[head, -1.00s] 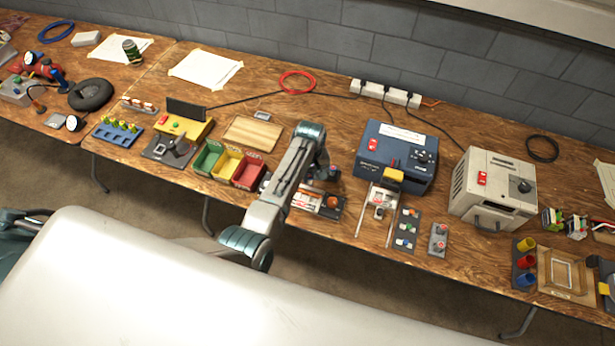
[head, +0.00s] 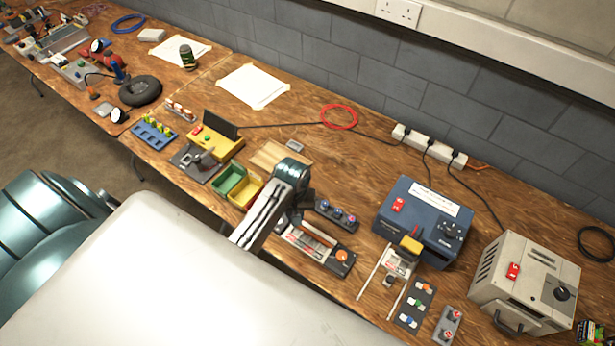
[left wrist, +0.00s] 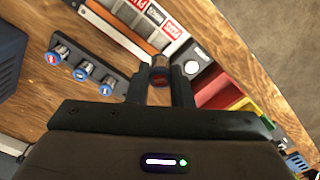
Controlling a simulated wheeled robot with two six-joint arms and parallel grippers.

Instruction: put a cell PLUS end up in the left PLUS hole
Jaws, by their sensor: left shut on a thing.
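My left gripper (head: 296,214) is above the bench, beside the left end of a grey tray (head: 303,246) with white and red labels. In the left wrist view its fingers (left wrist: 160,88) are shut on a small round cell (left wrist: 160,66) with a dark, coppery look. I cannot tell which end of the cell is up. The tray (left wrist: 130,25) lies beyond the fingers, with a pale round spot (left wrist: 192,67) at its near end. A dark rack (head: 336,216) with several blue-rimmed round tops stands behind the tray and shows left of the fingers (left wrist: 84,70). My right gripper is out of view.
Green (head: 229,180) and yellow (head: 246,190) bins stand left of my arm; a red bin (left wrist: 215,90) shows in the wrist view. A blue box (head: 424,220) and a beige box (head: 524,285) stand to the right.

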